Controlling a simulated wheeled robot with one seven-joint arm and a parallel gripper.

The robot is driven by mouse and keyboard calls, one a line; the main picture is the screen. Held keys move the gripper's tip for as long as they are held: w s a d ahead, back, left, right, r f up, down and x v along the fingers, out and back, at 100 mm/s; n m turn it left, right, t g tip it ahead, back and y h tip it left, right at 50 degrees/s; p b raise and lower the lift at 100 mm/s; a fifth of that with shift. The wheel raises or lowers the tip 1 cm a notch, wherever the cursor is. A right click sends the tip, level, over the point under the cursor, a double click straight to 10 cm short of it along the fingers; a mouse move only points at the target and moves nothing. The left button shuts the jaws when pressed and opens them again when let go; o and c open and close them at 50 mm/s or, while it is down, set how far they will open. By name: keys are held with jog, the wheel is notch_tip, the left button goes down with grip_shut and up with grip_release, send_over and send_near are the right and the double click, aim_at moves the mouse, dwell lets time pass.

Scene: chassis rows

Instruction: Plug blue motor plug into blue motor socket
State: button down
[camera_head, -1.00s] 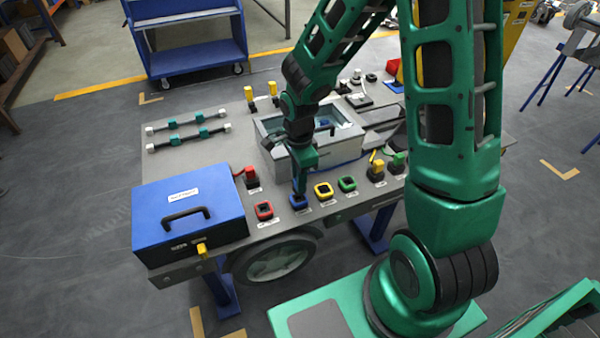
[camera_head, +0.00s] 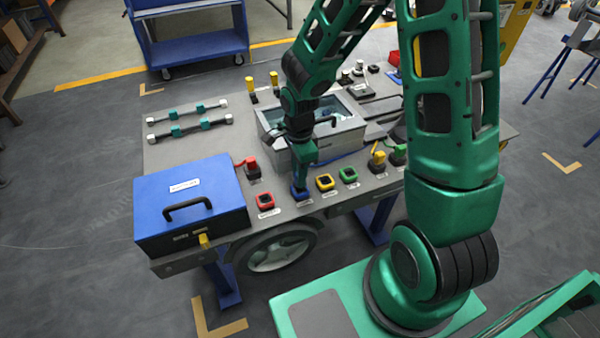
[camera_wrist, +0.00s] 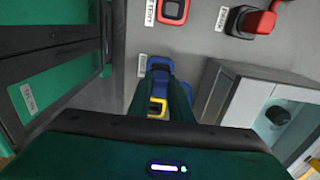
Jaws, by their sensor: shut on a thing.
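The blue motor socket (camera_head: 299,197) sits on the table's front part, left of the yellow and green sockets. It also shows in the wrist view as a blue rim (camera_wrist: 159,62) with a dark middle, just beyond my fingers. My gripper (camera_head: 301,187) points down directly over the blue socket, its tips at or very near it. In the wrist view my gripper (camera_wrist: 162,98) is shut on the blue motor plug, which is mostly hidden by the fingers. I cannot tell whether the plug is inside the socket or just above it.
A red socket (camera_head: 265,201) is left of the blue one; yellow (camera_head: 325,183) and green (camera_head: 348,175) sockets are right. A red plug (camera_head: 252,168) stands behind.

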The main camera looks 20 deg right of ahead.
jog(key=shift+f, duration=1.25)
dwell(0.5)
jog(key=c, duration=1.5)
grip_release()
jog(key=shift+c, duration=0.2)
notch_tip(320, 180, up, 11)
jog(key=shift+w+f, duration=0.1)
jog(key=shift+f, duration=0.05)
jog(key=s+d+r+n, duration=0.5)
jog(key=s+d+r, duration=0.2)
jog(key=s+d, duration=0.2)
jog(key=s+d+r+n, duration=0.6)
jog(key=s+d, duration=0.3)
jog(key=s, duration=0.5)
jog(key=shift+s+r+n, duration=0.2)
jog(key=shift+r+n, duration=0.1)
jog(key=shift+r, duration=0.05)
